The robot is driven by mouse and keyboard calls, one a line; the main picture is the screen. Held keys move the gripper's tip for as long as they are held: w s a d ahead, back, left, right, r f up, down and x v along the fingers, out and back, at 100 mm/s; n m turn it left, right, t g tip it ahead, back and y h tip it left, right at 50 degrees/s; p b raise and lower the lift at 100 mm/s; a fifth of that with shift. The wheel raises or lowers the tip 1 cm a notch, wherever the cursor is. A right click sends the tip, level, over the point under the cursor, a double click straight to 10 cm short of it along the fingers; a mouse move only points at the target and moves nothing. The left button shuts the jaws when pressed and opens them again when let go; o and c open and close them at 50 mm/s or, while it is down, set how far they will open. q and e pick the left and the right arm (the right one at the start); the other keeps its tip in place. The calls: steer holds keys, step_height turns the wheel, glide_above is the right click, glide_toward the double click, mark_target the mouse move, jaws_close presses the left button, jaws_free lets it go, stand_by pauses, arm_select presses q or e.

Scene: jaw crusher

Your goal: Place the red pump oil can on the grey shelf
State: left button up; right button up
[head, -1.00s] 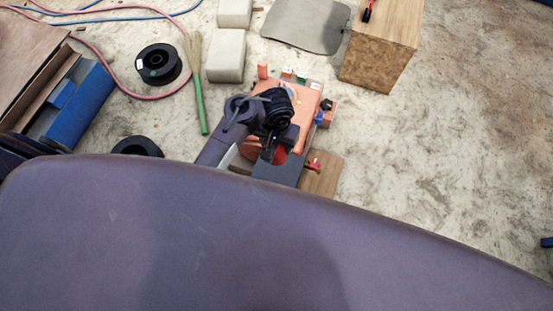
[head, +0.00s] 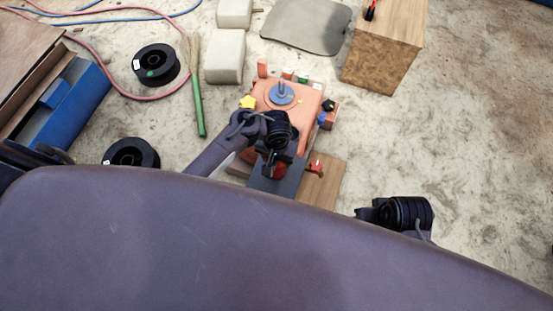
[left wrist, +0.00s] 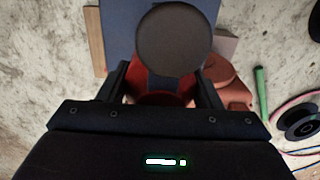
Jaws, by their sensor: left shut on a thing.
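The red pump oil can (head: 279,172) is mostly hidden in the head view by my left gripper (head: 272,164). In the left wrist view, my left gripper (left wrist: 163,88) is shut on the can, whose red body (left wrist: 148,72) shows between the fingers. A round dark grey disc (left wrist: 173,40) covers part of it. A flat blue-grey plate, which looks like the grey shelf (head: 291,184), lies under the can; it also shows in the left wrist view (left wrist: 118,22). I cannot tell whether can and shelf touch. My right gripper (head: 366,214) shows as a dark part at lower right; its fingers are unclear.
The orange machine (head: 306,100) stands just behind my left gripper. A wooden board (head: 325,186) with a small red item lies right of the shelf. The floor at right is clear.

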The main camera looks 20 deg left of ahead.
stand_by(0.3)
arm_select(q)
steer(key=o, duration=1.2)
steer(key=shift+f, duration=0.15)
